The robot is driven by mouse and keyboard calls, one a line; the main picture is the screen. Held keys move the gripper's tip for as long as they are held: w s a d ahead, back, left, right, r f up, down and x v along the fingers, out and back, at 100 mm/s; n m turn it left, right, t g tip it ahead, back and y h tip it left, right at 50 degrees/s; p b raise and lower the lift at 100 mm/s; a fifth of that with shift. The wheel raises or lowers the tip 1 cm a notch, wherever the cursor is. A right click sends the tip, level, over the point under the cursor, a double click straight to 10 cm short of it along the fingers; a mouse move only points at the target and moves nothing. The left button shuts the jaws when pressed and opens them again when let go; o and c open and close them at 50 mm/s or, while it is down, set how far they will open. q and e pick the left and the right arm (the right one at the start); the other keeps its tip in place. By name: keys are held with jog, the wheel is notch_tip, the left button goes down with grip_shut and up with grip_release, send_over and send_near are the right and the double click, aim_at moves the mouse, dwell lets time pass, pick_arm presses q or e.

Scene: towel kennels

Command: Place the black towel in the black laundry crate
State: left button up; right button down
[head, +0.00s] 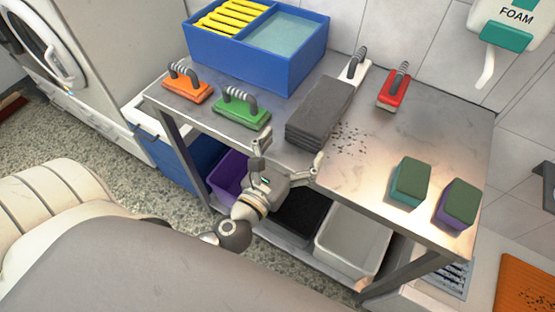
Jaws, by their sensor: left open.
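The black towel (318,110) looks dark grey and lies folded in a thick stack on the metal table, near its middle. The black laundry crate (297,215) is on the shelf below the table, between a purple crate and a white crate. My left gripper (291,150) hides part of it. The left gripper is open and empty at the table's front edge, just in front of the towel's near end, with its fingers spread. My right gripper is not in view.
On the table (390,148) are a blue divided bin (245,58), orange (188,87), green (240,110), and red (394,92) brushes, a white brush (362,75), and two sponges (410,180). Dark crumbs lie right of the towel. Purple (228,173) and white (352,238) crates flank the black one.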

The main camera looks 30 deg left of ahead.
pick_arm(q)
jog(key=s, duration=0.1)
jog(key=s+b, duration=0.1)
jog(key=s, duration=0.1)
jog(key=s+b, duration=0.1)
jog(key=s, duration=0.1)
jog(key=shift+s+a+f, duration=0.1)
jog(key=shift+f, duration=0.15)
jog(key=shift+s+r+b, duration=0.2)
jog(key=shift+s+b, duration=0.35)
jog(key=shift+s, duration=0.4)
jog(key=s+f+m+g+h, duration=0.25)
jog(key=f+m+g, duration=0.45)
jog(key=f+m, duration=2.25)
jog(key=s+a+f+m+g+y, duration=0.1)
jog(key=s+a+f+m+g, duration=0.1)
jog(key=s+f, duration=0.6)
jog(key=s+a+f+m+g+y, duration=0.1)
jog(key=s+a+f+m+g, duration=0.1)
jog(key=s+f, duration=0.6)
jog(key=s+a+f+m+g+y, duration=0.1)
jog(key=s+f+m+g, duration=0.3)
jog(key=f, duration=0.9)
jog(key=s+a+g, duration=0.1)
jog(key=s+g, duration=0.1)
jog(key=s, duration=0.2)
jog(key=shift+s+f+m, duration=0.35)
jog(key=shift+f, duration=0.05)
